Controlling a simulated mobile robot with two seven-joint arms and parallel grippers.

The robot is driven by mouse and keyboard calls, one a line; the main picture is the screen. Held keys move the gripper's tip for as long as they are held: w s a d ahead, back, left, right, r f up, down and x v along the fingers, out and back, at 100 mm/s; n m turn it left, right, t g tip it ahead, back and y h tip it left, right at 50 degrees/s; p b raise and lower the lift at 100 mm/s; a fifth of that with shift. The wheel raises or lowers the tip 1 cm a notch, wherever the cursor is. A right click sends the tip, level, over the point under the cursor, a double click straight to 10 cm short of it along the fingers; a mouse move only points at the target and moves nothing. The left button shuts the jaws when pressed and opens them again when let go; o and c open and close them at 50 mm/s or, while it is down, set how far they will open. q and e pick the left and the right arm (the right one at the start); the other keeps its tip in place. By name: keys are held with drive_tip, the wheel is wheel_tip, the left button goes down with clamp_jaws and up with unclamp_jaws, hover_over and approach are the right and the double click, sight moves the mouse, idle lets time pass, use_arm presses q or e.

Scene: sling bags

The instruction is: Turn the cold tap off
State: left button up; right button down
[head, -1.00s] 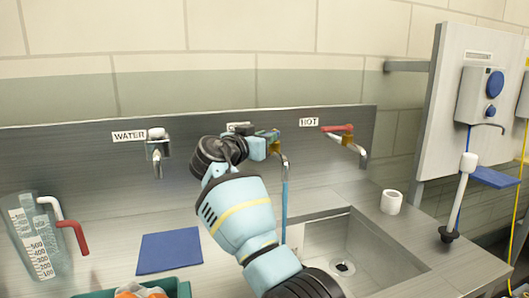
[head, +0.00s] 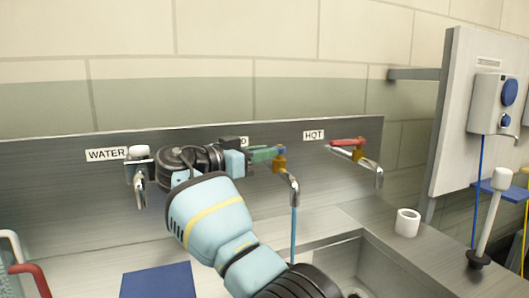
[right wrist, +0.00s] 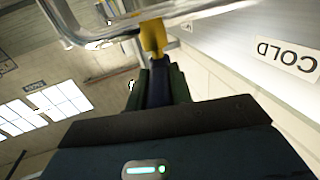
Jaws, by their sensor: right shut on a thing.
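The cold tap (head: 290,182) is on the steel splashback in the middle of the head view, with a yellow body and a curved chrome spout. A thin blue stream of water (head: 294,235) runs down from the spout. My right gripper (head: 270,154) reaches the tap from the left and is shut on its blue lever (head: 282,151). In the right wrist view the blue lever (right wrist: 158,88) sits between the fingers, below the yellow tap body (right wrist: 153,38). The COLD label (right wrist: 287,58) shows upside down there; in the head view my gripper mostly hides it. My left gripper is out of view.
The hot tap (head: 358,152) with a red lever is to the right, and the water tap (head: 139,178) is on the left, close to my right wrist. A white cup-like roll (head: 407,222) stands by the sink (head: 345,265). A blue mat (head: 158,281) lies on the counter.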

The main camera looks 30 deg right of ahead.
idle(0.3)
drive_tip(key=c, duration=1.2)
unclamp_jaws()
drive_tip(key=shift+c, duration=0.2)
drive_tip(key=shift+r, duration=0.1)
wheel_tip(320, 180, up, 4)
drive_tip(key=shift+f, duration=0.25)
drive_tip(key=s+a, duration=0.3)
drive_tip(key=s, duration=0.4)
drive_tip(key=s+a+r+b, duration=0.1)
drive_tip(key=s+a, duration=0.2)
drive_tip(key=s, duration=0.5)
drive_tip(key=shift+r, duration=0.15)
